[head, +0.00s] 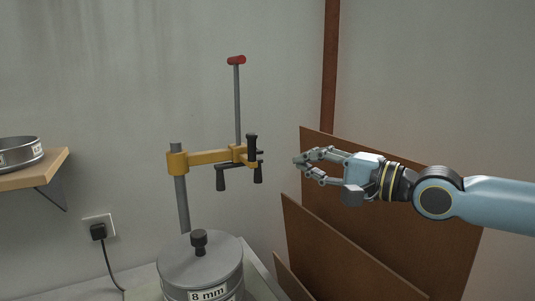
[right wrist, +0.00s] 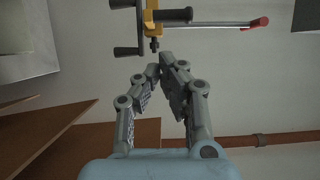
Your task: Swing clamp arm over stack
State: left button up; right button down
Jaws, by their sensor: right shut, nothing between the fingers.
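The yellow clamp arm (head: 208,158) reaches right from a grey post (head: 181,200). At its right end are black handles (head: 252,150) and a grey rod with a red tip (head: 236,60). The sieve stack (head: 200,265), with a grey lid, a black knob and an "8 mm" label, stands below; its lower part is cut off. My right gripper (head: 305,168) is shut and empty, to the right of the handles and apart from them. In the right wrist view, the fingertips (right wrist: 160,68) meet just below the clamp end (right wrist: 151,20). My left gripper is not in view.
A wooden shelf (head: 45,175) with a sieve (head: 22,152) is on the left wall. A socket with a plug and cord (head: 98,230) is below it. Brown boards (head: 385,215) lean against the wall behind and below my right arm.

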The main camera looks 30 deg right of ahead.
jog(key=b+x, duration=0.5)
jog(key=x, duration=0.4)
jog(key=shift+w, duration=0.35)
jog(key=shift+a, duration=0.1)
